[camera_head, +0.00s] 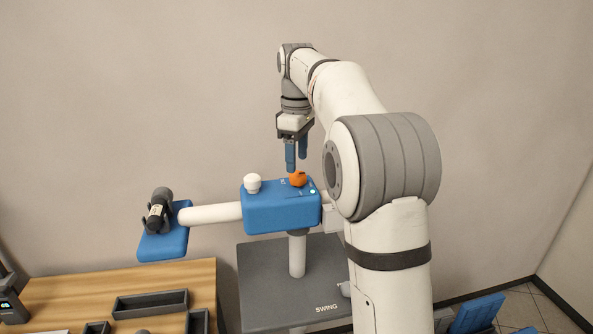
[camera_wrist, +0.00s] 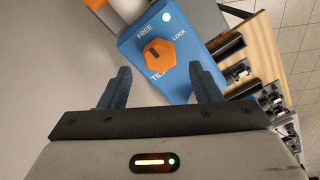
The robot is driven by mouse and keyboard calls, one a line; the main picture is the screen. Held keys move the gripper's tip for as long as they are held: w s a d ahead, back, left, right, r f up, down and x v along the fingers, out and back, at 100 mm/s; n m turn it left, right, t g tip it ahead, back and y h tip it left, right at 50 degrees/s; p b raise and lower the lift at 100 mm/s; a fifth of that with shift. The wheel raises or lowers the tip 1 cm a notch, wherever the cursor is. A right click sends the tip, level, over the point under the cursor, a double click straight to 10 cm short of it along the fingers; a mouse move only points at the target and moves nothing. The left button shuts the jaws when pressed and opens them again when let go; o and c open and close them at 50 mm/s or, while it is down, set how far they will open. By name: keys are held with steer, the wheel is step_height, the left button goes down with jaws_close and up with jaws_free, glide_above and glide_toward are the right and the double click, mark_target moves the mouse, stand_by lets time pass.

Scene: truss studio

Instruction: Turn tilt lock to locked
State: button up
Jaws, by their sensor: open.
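The tilt lock is an orange knob (camera_head: 298,179) on top of a blue box (camera_head: 270,211). In the wrist view the knob (camera_wrist: 159,53) sits by the printed words FREE, LOCK and TILT, with a small lit green lamp above. A dark mark on the knob appears to lie toward the FREE side; its exact angle is hard to read. My gripper (camera_head: 296,163) hangs over the knob with its blue fingers pointing down. In the wrist view its fingers (camera_wrist: 160,72) are apart, empty, one on each side of the knob's line. Contact is not visible.
A white knob (camera_head: 253,184) stands left of the orange one. A white arm (camera_head: 212,213) leads left to a blue plate (camera_head: 165,247) carrying a dark cylindrical device (camera_head: 158,208). A wooden table (camera_head: 120,280) with dark trays is lower left; a grey base (camera_head: 265,295) marked SWING stands below.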

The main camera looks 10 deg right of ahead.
mark_target(297, 173)
steer(key=shift+f, duration=2)
steer(key=shift+c, duration=0.5)
steer(key=c, duration=0.9)
